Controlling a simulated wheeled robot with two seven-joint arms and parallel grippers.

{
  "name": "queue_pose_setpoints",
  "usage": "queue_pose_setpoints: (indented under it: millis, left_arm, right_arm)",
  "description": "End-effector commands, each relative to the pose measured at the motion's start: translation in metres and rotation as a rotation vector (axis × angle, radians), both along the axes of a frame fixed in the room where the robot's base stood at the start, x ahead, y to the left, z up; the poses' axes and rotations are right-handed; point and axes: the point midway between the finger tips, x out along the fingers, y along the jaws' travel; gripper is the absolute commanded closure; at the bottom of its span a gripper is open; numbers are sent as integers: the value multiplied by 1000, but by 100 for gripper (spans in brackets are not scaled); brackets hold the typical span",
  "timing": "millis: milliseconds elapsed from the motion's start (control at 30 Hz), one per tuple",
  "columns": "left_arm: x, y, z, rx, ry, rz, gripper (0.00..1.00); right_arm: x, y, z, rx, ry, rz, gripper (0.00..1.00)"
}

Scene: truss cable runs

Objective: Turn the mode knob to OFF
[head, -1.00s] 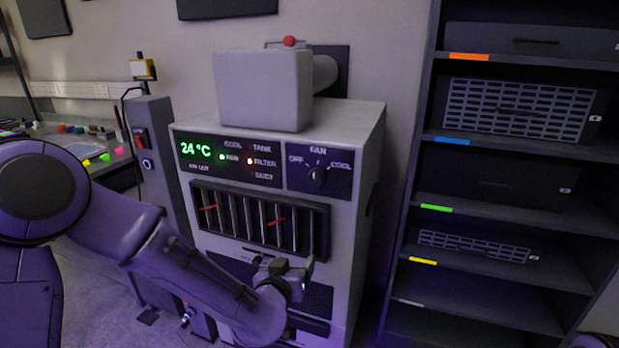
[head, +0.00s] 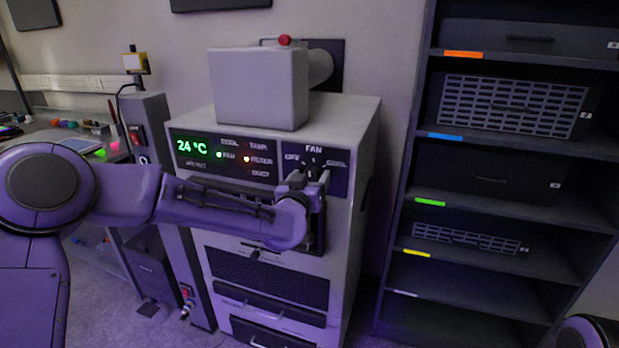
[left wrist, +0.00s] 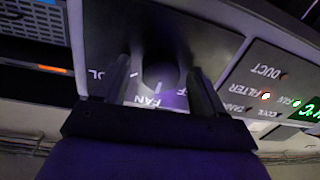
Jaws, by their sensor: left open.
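The mode knob (head: 313,171) is dark and round, on the FAN panel (head: 337,180) of the grey unit, with OFF printed to its left and COOL to its right. My left gripper (head: 314,178) is in front of it and partly covers it. In the left wrist view the knob (left wrist: 160,68) lies between the two open fingers (left wrist: 163,80), with a gap to each finger. The picture is upside down there: FAN reads inverted, with part of COOL at the left. A pale mark by the knob points toward FAN. My right gripper is out of view.
The lit display (head: 192,147) reads 24 °C, with a green light by FAN and an orange one by FILTER. A grey box (head: 260,88) sits on top of the unit (head: 365,125). A dark shelf rack (head: 400,235) stands to the right.

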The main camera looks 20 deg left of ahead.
Motion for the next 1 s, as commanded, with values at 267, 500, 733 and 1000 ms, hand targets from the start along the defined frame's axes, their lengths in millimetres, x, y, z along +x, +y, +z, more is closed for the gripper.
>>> queue_pose_setpoints:
  millis: [267, 500, 733, 1000]
  left_arm:
    - [0, 0, 0, 0, 0, 0, 75]
    - [-1, 0, 0, -7, 1, 0, 86]
    - [-1, 0, 0, -78, 3, 0, 85]
    - [-1, 1, 0, -281, 9, 1, 85]
  right_arm:
    - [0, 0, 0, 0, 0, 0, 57]
    - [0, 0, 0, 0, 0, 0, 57]
    - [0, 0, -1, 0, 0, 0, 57]
    - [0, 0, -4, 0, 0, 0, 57]
